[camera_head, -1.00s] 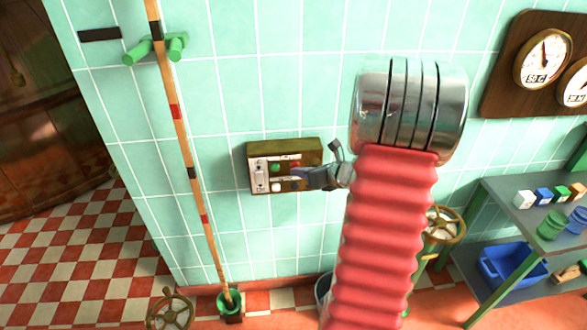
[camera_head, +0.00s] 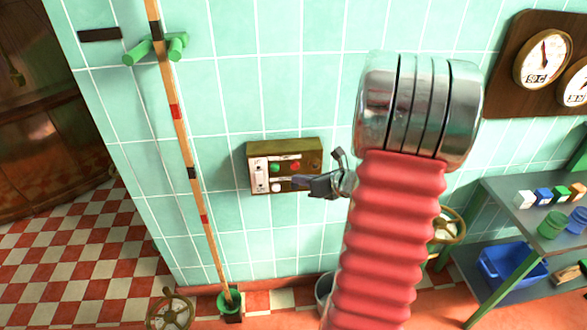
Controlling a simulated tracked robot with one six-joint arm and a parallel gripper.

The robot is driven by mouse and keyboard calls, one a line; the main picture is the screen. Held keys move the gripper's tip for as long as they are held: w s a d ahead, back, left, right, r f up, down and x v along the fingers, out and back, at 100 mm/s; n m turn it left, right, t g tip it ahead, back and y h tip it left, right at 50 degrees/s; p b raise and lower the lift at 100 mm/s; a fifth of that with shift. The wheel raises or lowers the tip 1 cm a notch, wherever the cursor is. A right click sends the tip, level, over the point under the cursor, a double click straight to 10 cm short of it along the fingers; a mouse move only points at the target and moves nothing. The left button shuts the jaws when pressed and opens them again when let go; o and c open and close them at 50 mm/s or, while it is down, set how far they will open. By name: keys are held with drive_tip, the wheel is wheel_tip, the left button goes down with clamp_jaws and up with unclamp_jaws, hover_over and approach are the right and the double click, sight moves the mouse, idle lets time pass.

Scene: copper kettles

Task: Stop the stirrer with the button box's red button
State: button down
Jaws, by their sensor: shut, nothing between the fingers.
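The button box (camera_head: 284,147) is mounted on the tiled wall in the middle of the view, with a brass-coloured case and a pale front. Its red button (camera_head: 295,166) shows at the upper right of the front, with a green button (camera_head: 275,168) to its left. A white button (camera_head: 277,187) is below the green one, and a switch plate (camera_head: 259,174) is at the left. My gripper (camera_head: 298,182) is shut and empty, its tips just below the red button in the picture. It overlaps the box's lower right part; I cannot tell whether it touches. No stirrer is identifiable.
A striped pole (camera_head: 177,118) stands left of the box, near green pegs (camera_head: 176,48). A grey shelf (camera_head: 510,205) with small blocks and cups is at the right, below wall gauges (camera_head: 543,58). A handwheel (camera_head: 170,308) is at the lower left. A copper vessel (camera_head: 40,110) stands far left.

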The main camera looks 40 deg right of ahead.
drive_tip(key=shift+s+a, duration=0.4)
drive_tip(key=shift+s, duration=0.2)
drive_tip(key=shift+s+a, duration=0.4)
drive_tip(key=shift+s, duration=0.2)
drive_tip(key=s+a+r+n+g+y, duration=0.15)
drive_tip(key=s+a+n+g, duration=0.3)
drive_tip(key=a+n, duration=0.55)
drive_tip(key=s+a+n+g+y, duration=0.2)
drive_tip(key=s+a+n+g, duration=0.25)
drive_tip(key=a+n, duration=0.6)
drive_tip(key=s+a+r+n+t+h, duration=0.2)
drive_tip(key=s+a+r+n+h, duration=0.2)
drive_tip(key=a+r+n, duration=0.7)
wheel_tip(320, 180, up, 2)
drive_tip(key=s+n, duration=0.1)
drive_tip(key=n, duration=0.5)
drive_tip(key=shift+a, duration=0.15)
